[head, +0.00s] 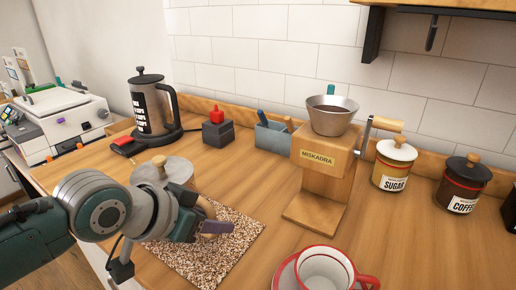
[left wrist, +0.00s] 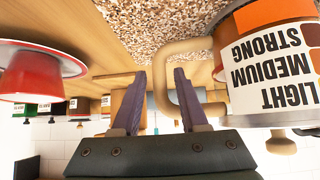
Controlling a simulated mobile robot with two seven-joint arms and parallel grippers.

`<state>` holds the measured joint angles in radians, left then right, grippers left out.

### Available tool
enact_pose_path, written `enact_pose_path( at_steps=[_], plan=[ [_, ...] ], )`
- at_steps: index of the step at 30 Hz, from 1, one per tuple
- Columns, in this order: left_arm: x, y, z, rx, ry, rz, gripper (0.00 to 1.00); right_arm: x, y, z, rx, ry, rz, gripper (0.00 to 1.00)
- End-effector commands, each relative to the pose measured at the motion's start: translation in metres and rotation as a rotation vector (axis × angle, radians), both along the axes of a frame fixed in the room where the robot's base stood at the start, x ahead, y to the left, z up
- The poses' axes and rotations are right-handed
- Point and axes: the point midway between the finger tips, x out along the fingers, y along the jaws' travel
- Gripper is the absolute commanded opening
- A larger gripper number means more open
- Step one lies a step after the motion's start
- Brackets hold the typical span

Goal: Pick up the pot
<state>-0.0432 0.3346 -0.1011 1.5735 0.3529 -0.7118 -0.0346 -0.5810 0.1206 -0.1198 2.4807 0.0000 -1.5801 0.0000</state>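The pot (head: 172,170) has a pale lid with a wooden knob and stands on a speckled mat (head: 226,255). My left gripper and wrist partly cover it in the head view. In the left wrist view, which is upside down, the pot (left wrist: 270,65) shows a strength label and a tan loop handle (left wrist: 188,48). My left gripper (head: 212,222) is at the handle side of the pot. Its purple fingers (left wrist: 160,76) are apart, with the handle's outer bar appearing between them. Whether they touch it I cannot tell. My right gripper is not in view.
A red-rimmed cup (head: 327,270) on a saucer is at the front right. A wooden grinder (head: 322,180) stands right of the mat. A black kettle (head: 150,105), a grey box (head: 218,133), sugar (head: 393,170) and coffee (head: 462,185) jars line the back.

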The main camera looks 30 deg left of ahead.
Motion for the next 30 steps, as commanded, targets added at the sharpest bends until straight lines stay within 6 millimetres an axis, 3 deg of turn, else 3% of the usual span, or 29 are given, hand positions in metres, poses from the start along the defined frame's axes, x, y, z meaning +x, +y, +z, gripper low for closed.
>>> enact_pose_path(
  at_steps=[1,11,30],
  plan=[
    [-0.0001,0.0002,0.0,0.0,0.0,0.0,0.36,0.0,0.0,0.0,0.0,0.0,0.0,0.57],
    [-0.0002,0.0003,0.0,0.001,0.0,0.001,0.0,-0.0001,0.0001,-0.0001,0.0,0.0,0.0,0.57],
    [-0.0002,0.0005,0.0,0.001,0.001,0.001,0.0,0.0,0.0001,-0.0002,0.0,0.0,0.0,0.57]
  ],
)
